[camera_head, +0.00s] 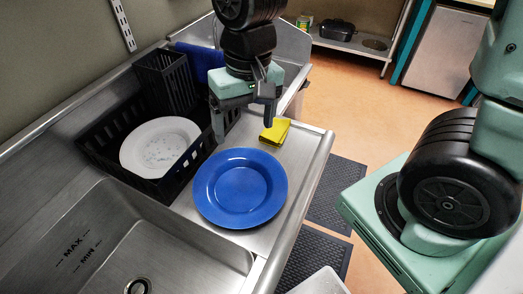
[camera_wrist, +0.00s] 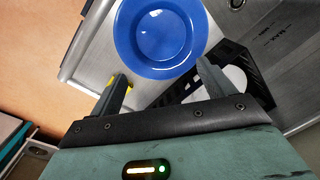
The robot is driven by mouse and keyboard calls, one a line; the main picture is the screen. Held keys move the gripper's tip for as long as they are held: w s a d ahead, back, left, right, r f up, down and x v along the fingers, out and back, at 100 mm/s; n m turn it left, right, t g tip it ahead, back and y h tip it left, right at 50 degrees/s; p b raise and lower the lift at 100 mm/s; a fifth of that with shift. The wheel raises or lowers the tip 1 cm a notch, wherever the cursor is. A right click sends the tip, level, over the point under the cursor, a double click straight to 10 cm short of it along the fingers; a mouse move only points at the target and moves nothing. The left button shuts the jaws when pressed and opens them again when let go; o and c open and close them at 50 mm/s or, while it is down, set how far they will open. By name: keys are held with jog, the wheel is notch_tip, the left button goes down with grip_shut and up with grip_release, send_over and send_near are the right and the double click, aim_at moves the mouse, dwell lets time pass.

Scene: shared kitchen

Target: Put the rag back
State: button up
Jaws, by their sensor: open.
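A small folded yellow cloth (camera_head: 274,131), which looks like the rag, lies on the metal counter to the right of the black rack and behind the blue plate. In the wrist view only bits of yellow (camera_wrist: 113,79) show beside the left finger, which hides most of it. My gripper (camera_head: 243,128) is open and empty above the counter. In the head view its right finger is close to the yellow cloth; I cannot tell whether they touch. A blue cloth (camera_head: 201,58) hangs at the back of the counter, partly hidden by my arm.
A blue plate (camera_head: 240,188) lies on the counter in front of my gripper. A black rack (camera_head: 108,160) holding a white plate (camera_head: 160,146) stands to the left. A metal sink (camera_head: 95,240) is at the front left. The counter's raised edge (camera_head: 318,165) runs along the right.

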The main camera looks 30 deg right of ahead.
jog(key=s+a+r+n, duration=0.1)
jog(key=s+a+n, duration=0.2)
jog(key=s+n, duration=0.4)
jog(key=s, duration=0.4)
jog(key=shift+a+r+n, duration=0.25)
jog(key=shift+r+n, duration=0.05)
jog(key=shift+n, duration=0.1)
